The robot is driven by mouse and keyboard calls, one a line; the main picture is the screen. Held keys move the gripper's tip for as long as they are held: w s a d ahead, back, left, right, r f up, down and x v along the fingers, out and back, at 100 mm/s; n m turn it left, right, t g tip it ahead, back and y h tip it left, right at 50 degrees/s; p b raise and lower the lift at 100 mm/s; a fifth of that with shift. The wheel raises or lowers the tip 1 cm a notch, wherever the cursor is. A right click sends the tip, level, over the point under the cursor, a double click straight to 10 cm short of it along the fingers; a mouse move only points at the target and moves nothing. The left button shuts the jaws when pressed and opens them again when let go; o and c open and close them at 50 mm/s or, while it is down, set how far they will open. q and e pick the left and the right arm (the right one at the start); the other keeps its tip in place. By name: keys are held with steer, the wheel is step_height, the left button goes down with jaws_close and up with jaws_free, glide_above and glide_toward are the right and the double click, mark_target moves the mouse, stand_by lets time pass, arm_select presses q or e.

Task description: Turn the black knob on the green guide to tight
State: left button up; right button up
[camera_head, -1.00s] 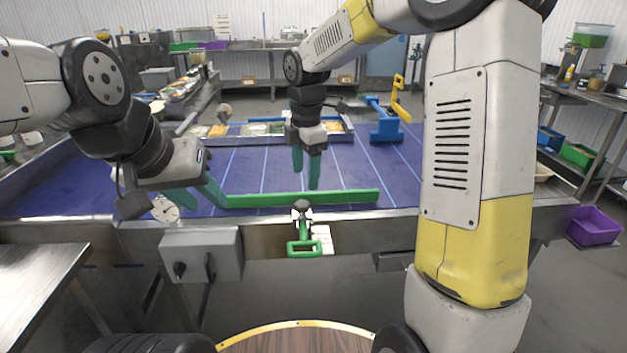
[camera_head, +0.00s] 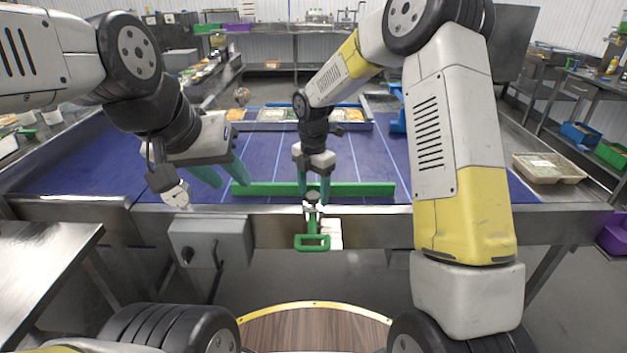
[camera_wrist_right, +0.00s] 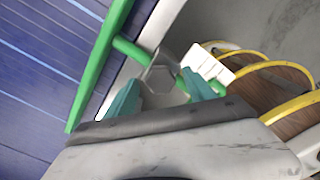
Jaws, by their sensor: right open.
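The green guide (camera_head: 360,188) lies across the front of the blue conveyor; its bar also shows in the right wrist view (camera_wrist_right: 100,62). Its clamp with a dark knob (camera_head: 313,196) sits at the conveyor's front edge, above a green loop handle (camera_head: 312,243). My right gripper (camera_head: 314,190) is open, pointing down, with its teal fingers on either side of the knob. In the right wrist view the knob (camera_wrist_right: 158,79) shows between the fingertips (camera_wrist_right: 162,95); I cannot tell whether they touch it. My left gripper (camera_head: 229,184) is open and empty near the guide's left end.
A white dial (camera_head: 176,194) and a grey control box (camera_head: 209,247) are on the front edge, left of the clamp. Food trays (camera_head: 272,116) stand at the far side of the belt. A covered tray (camera_head: 549,168) rests at the right.

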steer(key=c, duration=1.4)
steer(key=shift+o, duration=0.2)
steer(key=shift+m, duration=0.4)
steer(key=m, duration=0.4)
steer(key=shift+m, duration=0.3)
steer(key=m, duration=0.6)
steer(key=shift+s, duration=0.1)
steer(key=m, duration=0.6)
steer(key=shift+a+m, duration=0.1)
steer(key=shift+m, duration=0.3)
steer(key=m, duration=0.5)
steer(key=shift+m, duration=0.3)
